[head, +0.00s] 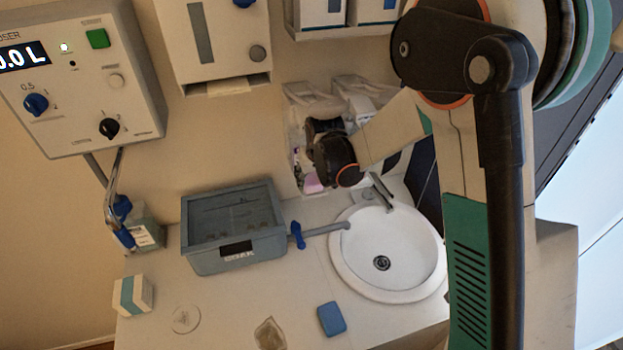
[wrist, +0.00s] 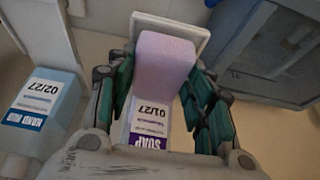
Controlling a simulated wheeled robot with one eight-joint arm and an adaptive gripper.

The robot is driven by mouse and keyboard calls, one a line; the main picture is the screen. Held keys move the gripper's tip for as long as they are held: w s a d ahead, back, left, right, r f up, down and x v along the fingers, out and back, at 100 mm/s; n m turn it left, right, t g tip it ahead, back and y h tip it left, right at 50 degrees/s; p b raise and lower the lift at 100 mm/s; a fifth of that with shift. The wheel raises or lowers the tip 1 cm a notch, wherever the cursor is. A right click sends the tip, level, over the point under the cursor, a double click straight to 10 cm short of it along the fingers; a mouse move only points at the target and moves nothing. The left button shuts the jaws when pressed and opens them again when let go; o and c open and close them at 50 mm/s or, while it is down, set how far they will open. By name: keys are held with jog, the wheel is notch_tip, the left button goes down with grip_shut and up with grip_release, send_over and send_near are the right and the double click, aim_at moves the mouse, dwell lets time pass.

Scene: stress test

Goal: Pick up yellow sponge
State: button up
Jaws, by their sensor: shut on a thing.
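I see no yellow sponge in either view. My gripper (wrist: 157,98) has its green-padded fingers on both sides of a pink bottle (wrist: 164,62) labelled SOAP, and is shut on it. The label reads upside down in the wrist view. In the head view my dark gripper (head: 333,155) is by the back wall, left of and above the sink, with part of the pink bottle (head: 312,183) showing below it. The fingertips are hidden there.
A HAND RUB bottle (wrist: 42,107) stands left of my gripper. A grey lidded tub (head: 235,258), a white sink (head: 350,277), a blue pad (head: 331,319), a tan item (head: 269,335) and a small white box (head: 133,294) are on the counter. Dispensers hang above.

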jog(key=shift+r, duration=0.45)
jog(key=s+d, duration=0.2)
jog(key=s, duration=0.6)
jog(key=s+d+b, duration=0.1)
jog(key=s+d, duration=0.2)
jog(key=s, duration=0.6)
jog(key=shift+s, duration=0.2)
